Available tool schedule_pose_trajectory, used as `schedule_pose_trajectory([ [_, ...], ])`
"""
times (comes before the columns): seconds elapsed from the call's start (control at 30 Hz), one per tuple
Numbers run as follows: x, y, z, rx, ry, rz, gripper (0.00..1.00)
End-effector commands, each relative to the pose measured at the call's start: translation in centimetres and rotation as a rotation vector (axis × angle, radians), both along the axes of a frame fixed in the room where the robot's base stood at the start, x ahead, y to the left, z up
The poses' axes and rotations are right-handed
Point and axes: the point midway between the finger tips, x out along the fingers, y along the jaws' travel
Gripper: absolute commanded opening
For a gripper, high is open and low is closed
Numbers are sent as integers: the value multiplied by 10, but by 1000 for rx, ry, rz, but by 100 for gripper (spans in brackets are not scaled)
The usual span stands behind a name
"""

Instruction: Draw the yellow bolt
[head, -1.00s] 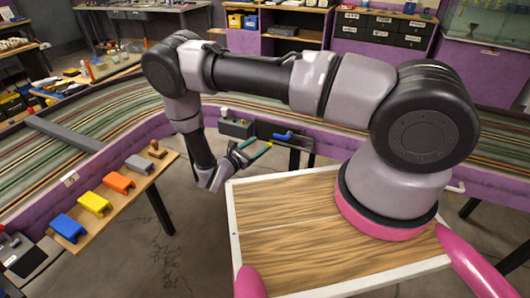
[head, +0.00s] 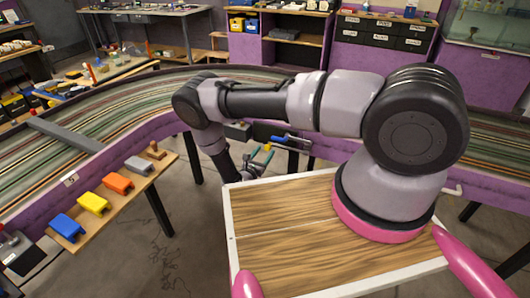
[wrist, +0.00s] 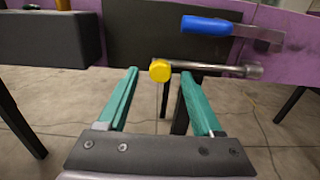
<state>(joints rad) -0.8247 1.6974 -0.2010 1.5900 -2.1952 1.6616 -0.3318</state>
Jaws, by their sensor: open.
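The yellow bolt shows in the wrist view as a round yellow knob (wrist: 160,70) on a metal rod that runs right along a purple panel. The knob lies between the fingertips of my gripper (wrist: 160,72) in the picture, with a gap on both sides. The teal fingers are open and hold nothing. I cannot tell how far the tips are short of the knob in depth. In the head view my gripper (head: 260,155) is small and partly hidden by my arm, beside the purple track wall. A blue handle (wrist: 205,26) sits just above the rod.
A dark grey block (wrist: 48,40) stands left of the knob in the wrist view. A wooden shelf (head: 137,190) at left holds blue, yellow, orange and grey blocks and a brown wooden piece. A curved striped track (head: 90,125) runs behind, with table legs below.

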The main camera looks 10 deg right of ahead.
Motion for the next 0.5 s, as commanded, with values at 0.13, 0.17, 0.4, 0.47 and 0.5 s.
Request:
schedule_pose_trajectory([
  [0.13,8,-6,0,1,-1,-1,67],
  [0.17,8,-6,0,1,-1,-1,67],
  [0.4,9,-6,0,0,0,0,67],
  [0.47,9,-6,0,0,0,0,48],
  [0.5,9,-6,0,0,0,0,33],
])
